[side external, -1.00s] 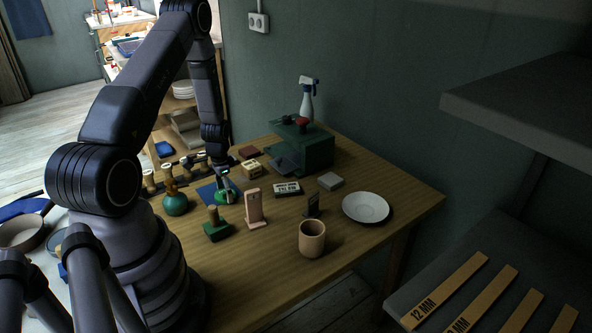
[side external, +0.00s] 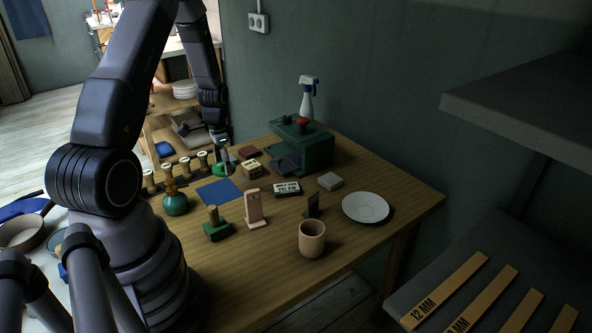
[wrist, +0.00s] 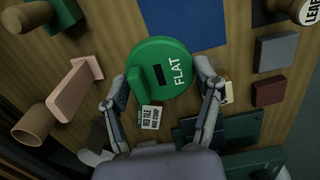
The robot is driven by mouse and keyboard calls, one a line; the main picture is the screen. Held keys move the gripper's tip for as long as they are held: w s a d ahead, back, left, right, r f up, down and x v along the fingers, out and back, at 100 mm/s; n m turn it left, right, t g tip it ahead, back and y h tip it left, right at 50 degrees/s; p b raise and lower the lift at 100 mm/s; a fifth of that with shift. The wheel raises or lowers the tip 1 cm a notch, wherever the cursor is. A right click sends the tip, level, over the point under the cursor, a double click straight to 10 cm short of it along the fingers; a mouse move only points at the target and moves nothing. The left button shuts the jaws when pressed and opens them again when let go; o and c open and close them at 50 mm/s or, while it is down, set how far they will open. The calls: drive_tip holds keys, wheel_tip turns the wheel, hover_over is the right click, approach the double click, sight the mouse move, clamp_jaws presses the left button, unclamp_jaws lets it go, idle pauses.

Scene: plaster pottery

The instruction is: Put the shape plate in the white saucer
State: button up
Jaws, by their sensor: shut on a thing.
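The shape plate (side external: 223,171) is a green disc; in the wrist view the green disc (wrist: 178,62) reads "FLAT" and has a dark slot and a raised tab. My gripper (side external: 223,160) is shut on it and holds it above the table, behind the blue mat. In the wrist view my gripper (wrist: 160,92) has one finger on either side of the disc's near part; the exact contact is hard to make out. The white saucer (side external: 365,206) lies empty at the table's right side, well away from my gripper.
The bare blue mat (side external: 219,192) lies in front of the plate. A green stamp (side external: 216,229), a pink stand (side external: 255,211), a small dark upright piece (side external: 313,205) and a tan cup (side external: 312,240) stand forward. A green machine (side external: 318,151) and spray bottle (side external: 308,105) stand behind.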

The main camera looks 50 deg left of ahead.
drive_tip(key=w+d+r+m, duration=0.25)
drive_tip(key=w+d, duration=0.25)
drive_tip(key=d, duration=0.4)
drive_tip(key=w+d+r+m, duration=0.1)
drive_tip(key=w+d+m, duration=0.25)
drive_tip(key=d, duration=0.55)
drive_tip(key=w+d+r+m, duration=0.2)
drive_tip(key=w+d, duration=0.3)
drive_tip(key=d, duration=0.4)
hover_over(365, 211)
drive_tip(key=s, duration=0.1)
wheel_tip(365, 211, down, 9)
drive_tip(key=shift+s+f, duration=0.1)
drive_tip(key=shift+w+f, duration=0.3)
drive_tip(key=shift+w, duration=0.05)
drive_tip(key=shift+w+f, duration=0.15)
drive_tip(key=shift+f, duration=1.55)
drive_tip(key=shift+f, duration=0.1)
drive_tip(key=shift+f, duration=0.25)
drive_tip(key=o, duration=1.1)
